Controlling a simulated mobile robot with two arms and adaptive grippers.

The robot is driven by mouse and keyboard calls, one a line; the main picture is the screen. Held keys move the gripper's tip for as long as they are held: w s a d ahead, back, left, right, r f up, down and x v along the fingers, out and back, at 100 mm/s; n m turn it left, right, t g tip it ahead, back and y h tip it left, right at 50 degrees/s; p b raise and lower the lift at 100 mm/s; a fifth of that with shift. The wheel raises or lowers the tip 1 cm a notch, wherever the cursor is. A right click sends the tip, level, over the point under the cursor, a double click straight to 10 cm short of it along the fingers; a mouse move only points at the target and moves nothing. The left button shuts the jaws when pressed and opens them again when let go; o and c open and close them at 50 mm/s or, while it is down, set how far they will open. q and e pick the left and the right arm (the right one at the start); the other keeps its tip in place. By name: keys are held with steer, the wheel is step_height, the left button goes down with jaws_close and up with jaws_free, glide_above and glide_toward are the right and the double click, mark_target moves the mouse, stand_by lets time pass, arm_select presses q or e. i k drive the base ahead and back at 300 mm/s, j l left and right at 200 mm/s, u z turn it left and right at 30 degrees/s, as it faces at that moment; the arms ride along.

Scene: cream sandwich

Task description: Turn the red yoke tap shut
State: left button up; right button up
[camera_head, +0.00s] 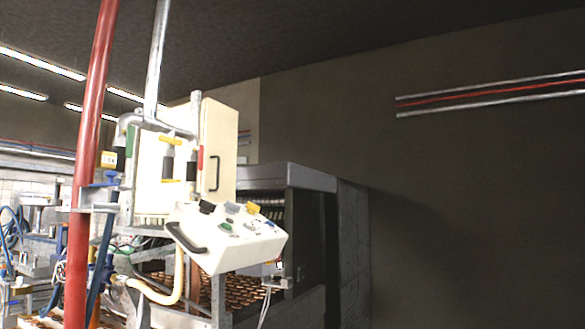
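A grey metal pipe yoke (155,123) hangs at the left of the head view, below a vertical pipe. Small coloured parts that look like tap handles sit on its branches. The red tap handle (200,159) is on the right branch and stands upright, in front of a cream cabinet. A yellow handle (170,139) lies level on the middle branch. A green handle (129,142) stands upright on the left branch. The handles are small, so fine detail is unclear. Neither of my grippers is in view.
A white control box (218,252) with buttons and a black handle juts out below the yoke. A thick red pipe (88,130) runs up at the left. A conveyor with brown biscuits (240,290) enters a dark machine (345,250).

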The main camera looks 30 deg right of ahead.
mark_target(200, 149)
steer(key=i+l+z, duration=0.1)
steer(key=z, duration=0.15)
steer(key=i+l+u, duration=0.15)
steer(key=i+l, duration=0.5)
steer(key=i, duration=0.05)
